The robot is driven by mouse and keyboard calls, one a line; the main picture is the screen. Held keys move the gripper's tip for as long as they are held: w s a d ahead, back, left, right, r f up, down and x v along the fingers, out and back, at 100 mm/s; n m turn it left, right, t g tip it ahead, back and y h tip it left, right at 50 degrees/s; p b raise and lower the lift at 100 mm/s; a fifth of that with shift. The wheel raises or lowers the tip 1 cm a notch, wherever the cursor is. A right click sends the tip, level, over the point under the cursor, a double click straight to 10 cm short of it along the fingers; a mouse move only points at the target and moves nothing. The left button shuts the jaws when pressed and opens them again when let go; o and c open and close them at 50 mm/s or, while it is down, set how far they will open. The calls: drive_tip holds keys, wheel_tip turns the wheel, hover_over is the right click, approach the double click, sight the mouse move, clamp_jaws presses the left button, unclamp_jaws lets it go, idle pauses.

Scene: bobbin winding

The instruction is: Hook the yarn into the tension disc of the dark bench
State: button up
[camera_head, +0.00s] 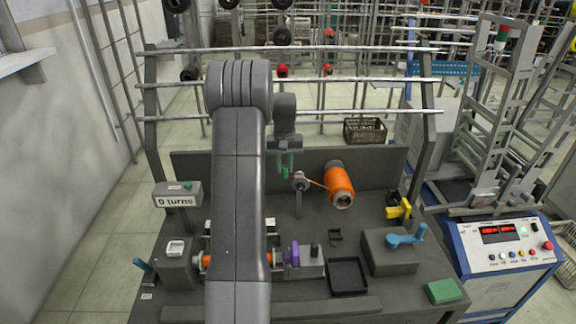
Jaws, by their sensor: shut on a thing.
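The dark bench (310,285) fills the lower middle of the head view. An orange yarn cone (340,181) lies tilted on its back half. The tension disc (300,181) is a small metallic piece on a short grey post (299,203), left of the cone. A thin orange yarn (316,184) runs from the cone towards the disc; whether it sits in the disc is too small to tell. My gripper (285,172), with green fingers, is just above and left of the disc. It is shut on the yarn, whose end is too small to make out.
My arm hides part of the winder at front left, with an orange bobbin (206,261) and a purple part (292,254). A black tray (348,276), a grey block with a blue crank (407,238), a yellow part (399,210) and a "0 turns" display (177,194) surround the work area.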

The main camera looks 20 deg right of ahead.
drive_tip(key=shift+r, duration=0.15)
drive_tip(key=shift+w+a+r+p, duration=0.1)
drive_tip(key=shift+a+r+p, duration=0.15)
drive_tip(key=shift+r+p, duration=0.75)
drive_tip(key=shift+a+r+p, duration=0.2)
drive_tip(key=shift+r+p, duration=0.45)
drive_tip(key=shift+r, duration=0.6)
